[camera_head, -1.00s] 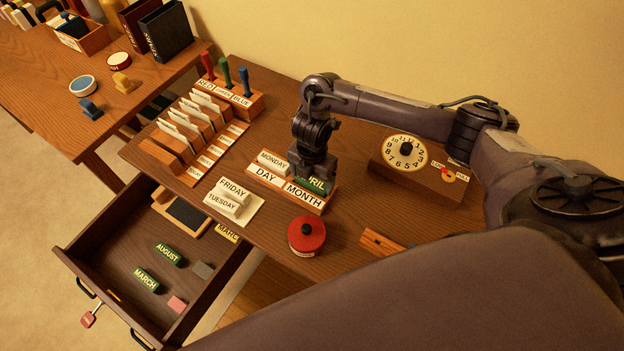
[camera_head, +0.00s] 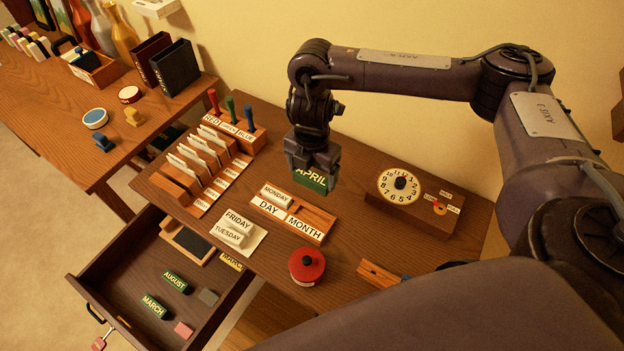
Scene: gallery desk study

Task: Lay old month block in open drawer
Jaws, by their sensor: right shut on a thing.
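The green APRIL month block (camera_head: 311,179) is held in my right gripper (camera_head: 312,168), which is shut on it above the desk. Below it the DAY/MONTH holder (camera_head: 292,219) has the white MONDAY block (camera_head: 276,196) in its day slot, and its month slot is empty. The open drawer (camera_head: 131,316) is at the lower left, with green AUGUST (camera_head: 176,282) and MARCH (camera_head: 155,306) blocks lying in it. My left gripper does not show.
FRIDAY and TUESDAY blocks (camera_head: 236,229) lie on a pad near the desk's front edge. A red round tin (camera_head: 307,266), a dial clock on a wooden base (camera_head: 399,186) and a card rack (camera_head: 200,160) stand around. The drawer also holds an eraser, a pink piece and a tray (camera_head: 188,241).

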